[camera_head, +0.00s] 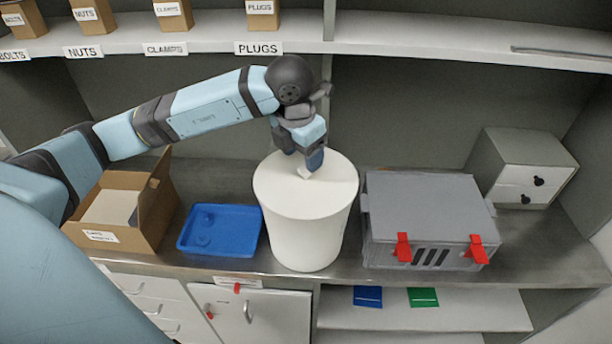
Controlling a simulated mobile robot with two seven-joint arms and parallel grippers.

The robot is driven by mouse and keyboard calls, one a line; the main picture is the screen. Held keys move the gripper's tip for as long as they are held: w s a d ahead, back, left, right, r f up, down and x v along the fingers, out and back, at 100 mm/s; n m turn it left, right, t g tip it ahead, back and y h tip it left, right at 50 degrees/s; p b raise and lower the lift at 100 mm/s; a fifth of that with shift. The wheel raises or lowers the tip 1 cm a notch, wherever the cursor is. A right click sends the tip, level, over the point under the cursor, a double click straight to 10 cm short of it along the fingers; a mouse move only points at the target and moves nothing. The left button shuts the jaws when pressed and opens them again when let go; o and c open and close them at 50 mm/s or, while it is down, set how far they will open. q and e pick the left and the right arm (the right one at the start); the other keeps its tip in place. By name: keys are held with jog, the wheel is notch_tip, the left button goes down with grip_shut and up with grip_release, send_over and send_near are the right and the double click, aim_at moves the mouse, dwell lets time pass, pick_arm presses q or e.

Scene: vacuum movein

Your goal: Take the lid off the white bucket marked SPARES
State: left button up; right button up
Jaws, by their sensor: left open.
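The white bucket (303,238) stands upright on the grey counter, between a blue tray and a grey case. Its white lid (330,190) is on top and covers the opening. No SPARES marking can be read on the side facing me. My left gripper (308,172) comes down from above onto the middle of the lid. It is open, with its fingertips at a small pale knob on the lid. The gripper hides part of the knob, so I cannot tell whether the fingers touch it. My right gripper is not in view.
The blue tray (219,230) and an open cardboard box (151,212) are left of the bucket. The grey case (425,205) with red latches is close on its right. A small drawer unit (522,163) stands far right. A shelf (215,36) with labelled boxes runs above.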

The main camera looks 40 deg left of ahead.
aim_at(306, 174)
pick_arm(q)
jog(key=f, duration=0.2)
jog(key=w+f+p, duration=0.1)
jog(key=shift+f, duration=0.35)
jog(key=shift+w+f, duration=0.1)
jog(key=shift+f, duration=0.35)
jog(key=c, duration=1)
jog(key=shift+r, duration=0.2)
